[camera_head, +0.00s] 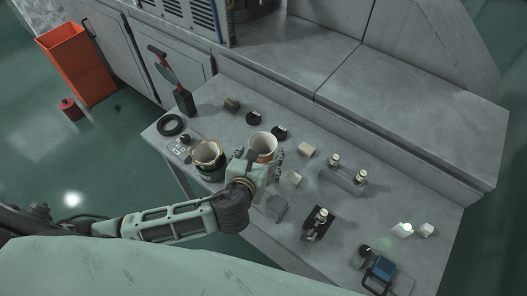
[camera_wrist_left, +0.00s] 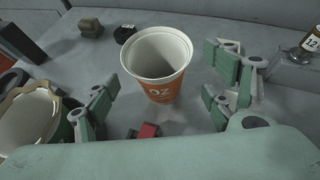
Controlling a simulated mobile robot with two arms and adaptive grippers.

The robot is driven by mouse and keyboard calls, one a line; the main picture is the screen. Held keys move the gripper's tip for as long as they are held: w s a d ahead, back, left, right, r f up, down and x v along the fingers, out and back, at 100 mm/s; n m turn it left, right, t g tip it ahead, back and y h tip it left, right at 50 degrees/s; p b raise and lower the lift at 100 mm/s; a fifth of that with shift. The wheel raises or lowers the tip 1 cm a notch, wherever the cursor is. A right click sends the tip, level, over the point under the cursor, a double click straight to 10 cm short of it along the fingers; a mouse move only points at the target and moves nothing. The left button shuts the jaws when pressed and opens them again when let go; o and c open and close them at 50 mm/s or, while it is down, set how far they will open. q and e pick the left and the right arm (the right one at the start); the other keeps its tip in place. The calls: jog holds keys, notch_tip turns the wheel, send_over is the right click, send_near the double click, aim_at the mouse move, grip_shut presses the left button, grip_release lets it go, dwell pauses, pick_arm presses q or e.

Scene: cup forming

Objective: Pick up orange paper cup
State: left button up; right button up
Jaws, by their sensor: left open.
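The orange paper cup (camera_head: 263,146) stands upright on the grey table, with a white rim and an empty inside. My left gripper (camera_head: 267,163) is at the near side of the cup in the head view and hides its lower part. In the left wrist view the orange cup (camera_wrist_left: 158,72) stands ahead, between the lines of the two spread fingers of my left gripper (camera_wrist_left: 165,103). The fingers are open, with visible gaps to the cup on both sides. My right gripper is not in view.
A dark green cup with a pale rim (camera_head: 208,160) stands left of the orange cup. Black round pieces (camera_head: 280,132) and a brown block (camera_head: 232,103) lie behind. Small bottles (camera_head: 334,160) in a holder stand to the right. An orange bin (camera_head: 80,62) is on the floor.

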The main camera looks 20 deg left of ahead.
aim_at(266, 144)
pick_arm(q)
jog(key=p+x, duration=0.1)
jog(key=x, duration=0.3)
jog(key=shift+w, duration=0.45)
jog(key=shift+s, duration=0.1)
jog(key=shift+c, duration=0.6)
jog(key=c, duration=0.8)
